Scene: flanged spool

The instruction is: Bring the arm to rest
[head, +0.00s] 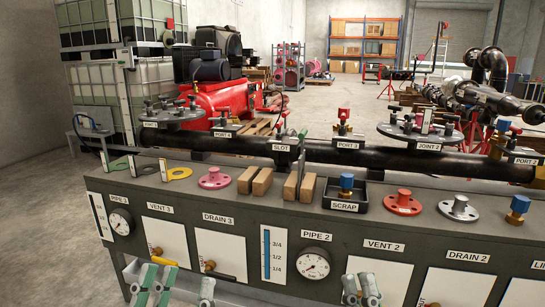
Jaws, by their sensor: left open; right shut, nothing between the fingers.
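My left gripper (182,283) shows at the bottom edge, left of centre, in front of the grey bench's panel. Its fingers are apart and nothing is between them. My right gripper (361,288) shows at the bottom edge, right of centre, in front of the VENT 2 panel. Its fingers are together and hold nothing. The rest of both arms is out of view. A long black pipe (352,153) runs behind the bench top, with a SLOT label (282,147) on it. Both grippers are apart from the pipe and low in the picture.
On the bench top (268,213) are wooden blocks (262,181), a pink flange (215,178), a red flange (403,203), a silver flange (459,209) and a SCRAP tray (327,201). Gauges (315,263) and labelled panels cover its front. Red machinery (217,98) stands behind.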

